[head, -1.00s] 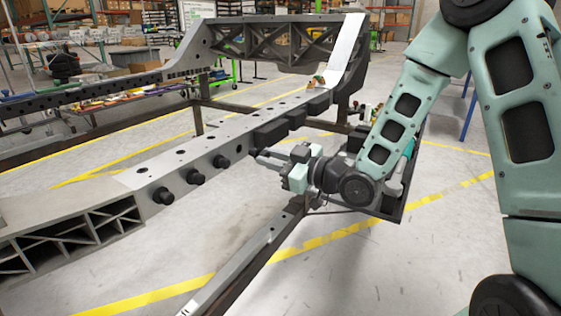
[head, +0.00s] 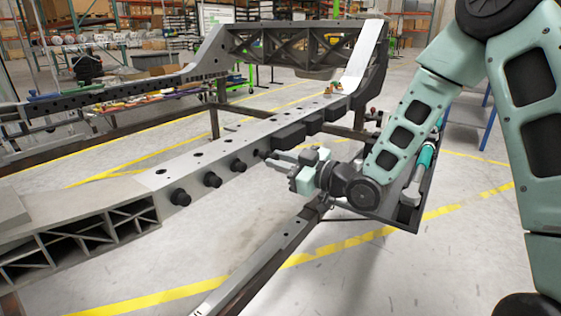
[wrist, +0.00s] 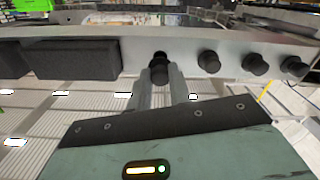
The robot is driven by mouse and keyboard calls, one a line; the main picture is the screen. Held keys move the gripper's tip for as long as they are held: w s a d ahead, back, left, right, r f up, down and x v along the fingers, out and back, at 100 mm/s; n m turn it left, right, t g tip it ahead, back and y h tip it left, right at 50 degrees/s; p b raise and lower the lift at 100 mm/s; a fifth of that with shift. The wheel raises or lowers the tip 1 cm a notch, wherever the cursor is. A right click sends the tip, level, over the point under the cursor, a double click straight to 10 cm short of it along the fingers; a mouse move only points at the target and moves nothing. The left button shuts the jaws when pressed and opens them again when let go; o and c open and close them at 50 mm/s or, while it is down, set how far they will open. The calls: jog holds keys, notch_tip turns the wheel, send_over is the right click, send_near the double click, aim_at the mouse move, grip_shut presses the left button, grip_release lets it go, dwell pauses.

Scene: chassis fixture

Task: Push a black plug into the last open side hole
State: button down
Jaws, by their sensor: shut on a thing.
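The grey chassis side rail (head: 150,205) runs diagonally through the head view. Three black plugs sit in its side face: a near one (head: 180,197), a middle one (head: 212,180) and a far one (head: 239,166). My gripper (head: 270,157) is at the rail's side, just beyond the far plug. In the wrist view, its two fingers (wrist: 159,80) are shut on a black plug (wrist: 159,74). A dark side hole (wrist: 161,56) shows right behind the held plug, roughly in line with it. I cannot tell whether the plug's tip touches the hole.
Black blocks (wrist: 75,60) stick out of the rail beside the hole, close to my fingers; they also show in the head view (head: 291,136). A lower beam (head: 265,265) and a dark tray (head: 400,212) lie near my arm. The floor around is open.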

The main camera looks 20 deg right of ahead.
jog(key=shift+w+a, duration=0.2)
jog(key=shift+w, duration=0.15)
dwell(0.6)
jog(key=shift+w+a, duration=0.4)
jog(key=shift+w, duration=0.1)
jog(key=shift+w+a+b, duration=0.3)
jog(key=shift+w+a, duration=0.1)
jog(key=shift+w, duration=0.1)
dwell(0.7)
jog(key=c, duration=1.2)
grip_release()
jog(key=v, duration=0.9)
